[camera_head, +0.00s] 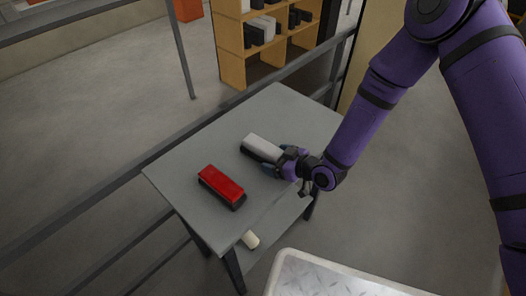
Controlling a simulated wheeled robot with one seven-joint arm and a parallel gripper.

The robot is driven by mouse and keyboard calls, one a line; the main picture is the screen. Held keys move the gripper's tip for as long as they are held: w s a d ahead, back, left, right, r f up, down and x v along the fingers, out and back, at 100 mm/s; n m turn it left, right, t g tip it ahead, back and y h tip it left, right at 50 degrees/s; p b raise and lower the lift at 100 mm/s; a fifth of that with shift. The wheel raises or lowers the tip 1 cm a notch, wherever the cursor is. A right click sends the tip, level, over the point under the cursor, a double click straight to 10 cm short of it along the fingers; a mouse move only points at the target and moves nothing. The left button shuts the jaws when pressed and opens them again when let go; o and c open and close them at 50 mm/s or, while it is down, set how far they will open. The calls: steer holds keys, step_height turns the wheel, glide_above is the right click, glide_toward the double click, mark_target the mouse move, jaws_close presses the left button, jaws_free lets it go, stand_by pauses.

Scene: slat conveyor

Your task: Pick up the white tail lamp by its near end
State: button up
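The white tail lamp (263,147) lies on the grey table, white side up on a dark base, slanting from upper left to lower right. My gripper (279,162) is at its near, lower-right end. One dark bluish finger shows on each side of that end. The fingers stand apart, but I cannot tell whether they press on the lamp. The near end of the lamp is partly hidden by the gripper.
A red lamp (222,183) on a dark base lies to the left on the grey table (279,104). Dark rails run behind the table, and a wooden shelf (231,71) stands beyond. The tabletop's far part is clear.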

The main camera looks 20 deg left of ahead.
steer(key=c, duration=0.9)
